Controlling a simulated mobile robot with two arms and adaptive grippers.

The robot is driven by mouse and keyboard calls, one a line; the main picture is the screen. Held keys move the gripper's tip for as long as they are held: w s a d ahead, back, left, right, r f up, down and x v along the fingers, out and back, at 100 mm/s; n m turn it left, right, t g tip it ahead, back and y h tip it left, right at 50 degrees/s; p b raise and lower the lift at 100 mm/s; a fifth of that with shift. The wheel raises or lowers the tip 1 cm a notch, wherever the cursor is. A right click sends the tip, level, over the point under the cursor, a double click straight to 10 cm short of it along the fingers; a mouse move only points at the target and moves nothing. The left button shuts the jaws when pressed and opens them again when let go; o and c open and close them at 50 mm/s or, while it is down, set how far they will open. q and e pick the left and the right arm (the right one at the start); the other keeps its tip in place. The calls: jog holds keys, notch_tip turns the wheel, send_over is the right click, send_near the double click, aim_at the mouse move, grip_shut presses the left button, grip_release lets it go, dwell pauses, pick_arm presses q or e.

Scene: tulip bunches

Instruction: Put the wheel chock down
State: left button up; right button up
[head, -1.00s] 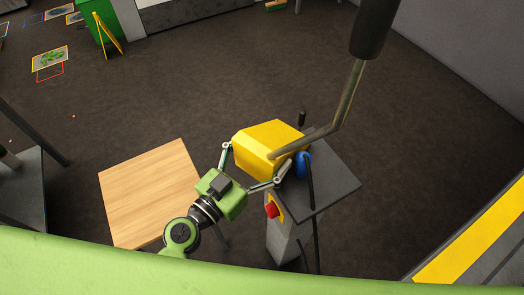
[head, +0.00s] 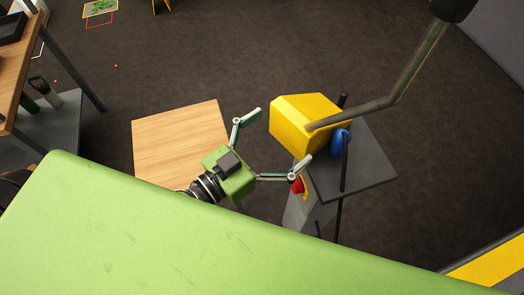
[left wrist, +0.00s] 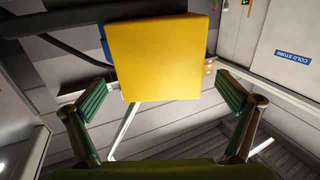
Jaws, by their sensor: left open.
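The yellow wheel chock (head: 306,122) is a blocky wedge at the far left part of a dark grey stand top (head: 372,168). It appears to rest there, though its underside is hidden. My left gripper (head: 278,138) is open, with its fingers spread to the lower left of the chock and apart from it. In the left wrist view the chock (left wrist: 158,58) fills the upper middle, ahead of and between the open fingers, with nothing gripped. My right gripper is in neither view.
A blue round object (head: 340,142) and a bent grey bar (head: 400,85) are close by the chock. A red button (head: 297,185) is on the stand's side. A wooden table top (head: 180,140) is left of the gripper.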

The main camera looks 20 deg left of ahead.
pick_arm(q)
jog(key=b+v, duration=0.3)
jog(key=v, duration=0.3)
jog(key=shift+s+a, duration=0.15)
jog(key=s+a+f+n+g+y, duration=0.1)
jog(key=a+f+n+g+y, duration=0.15)
jog(key=f, duration=1.65)
jog(key=s+a+f+n+g+y, duration=0.1)
jog(key=a+f+g+y, duration=0.25)
jog(key=f, duration=1.65)
jog(key=s+a+f+g+y, duration=0.1)
jog(key=s+a+f+g, duration=0.2)
jog(key=s+f, duration=0.9)
jog(key=s+a+f+g+y, duration=0.2)
jog(key=s+f+g, duration=0.3)
jog(key=s+f, duration=0.7)
jog(key=shift+s+a+f, duration=0.3)
jog(key=shift+a+f, duration=0.45)
jog(key=shift+f, duration=0.05)
